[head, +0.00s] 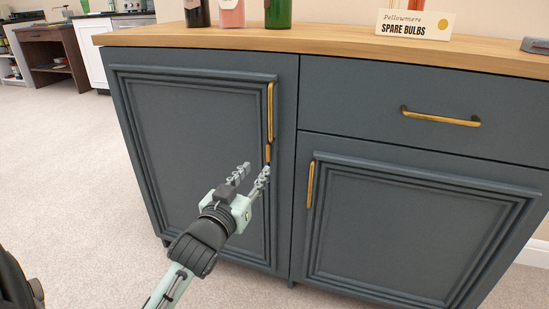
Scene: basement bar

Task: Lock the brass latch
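The brass latch (268,153) is a small brass piece at the right edge of the left cabinet door (190,150), just below that door's long brass handle (270,112). Whether the latch is locked is too small to tell. My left gripper (257,168) is in front of the left door, with its two fingers spread and nothing between them. Its right fingertip is just under the latch in the picture; I cannot tell if they touch. My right gripper is not in view.
The dark blue cabinet has a drawer (430,100) and a right door (410,225) with brass handles. On its wooden top (330,40) stand several bottles and a "Spare Bulbs" sign (415,24). Open carpet (60,190) lies at left.

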